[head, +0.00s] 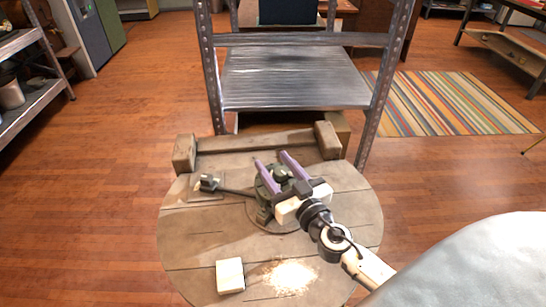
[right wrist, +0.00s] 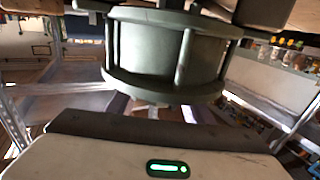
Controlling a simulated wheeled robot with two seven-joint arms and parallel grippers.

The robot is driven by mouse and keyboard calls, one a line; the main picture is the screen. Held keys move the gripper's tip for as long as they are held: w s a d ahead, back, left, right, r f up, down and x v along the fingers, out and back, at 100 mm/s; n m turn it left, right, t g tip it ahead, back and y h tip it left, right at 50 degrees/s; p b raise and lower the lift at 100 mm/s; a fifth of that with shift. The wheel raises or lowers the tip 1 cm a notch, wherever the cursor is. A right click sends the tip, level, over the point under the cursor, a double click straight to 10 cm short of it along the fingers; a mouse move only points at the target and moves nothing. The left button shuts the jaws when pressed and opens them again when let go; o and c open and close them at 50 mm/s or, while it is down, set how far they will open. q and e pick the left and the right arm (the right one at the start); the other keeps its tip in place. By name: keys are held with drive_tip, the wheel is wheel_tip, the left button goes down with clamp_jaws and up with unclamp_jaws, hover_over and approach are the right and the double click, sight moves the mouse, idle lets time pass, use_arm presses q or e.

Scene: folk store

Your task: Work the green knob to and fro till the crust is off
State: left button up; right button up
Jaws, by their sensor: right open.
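A dark green fixture with the green knob (head: 282,173) on it stands at the middle of a round wooden table (head: 185,250). My right gripper (head: 272,161) is over it, its two purple fingers apart, with part of the knob showing between them. I cannot tell whether the fingers touch it. In the right wrist view a ribbed grey-green drum, seemingly the knob (right wrist: 150,50), fills the upper middle, just beyond the gripper's palm. The crust cannot be made out. My left gripper is not in view.
A pale block (head: 230,275) and a patch of pale crumbs (head: 290,277) lie at the table's near side. A wooden rail (head: 255,141) with end blocks edges its far side. A metal shelf rack (head: 290,80) stands behind. The table's left part is mostly clear.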

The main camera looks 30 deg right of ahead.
drive_tip(key=shift+w+d, duration=0.1)
drive_tip(key=shift+w, duration=0.6)
drive_tip(key=c, duration=1.1)
drive_tip(key=shift+o, duration=0.2)
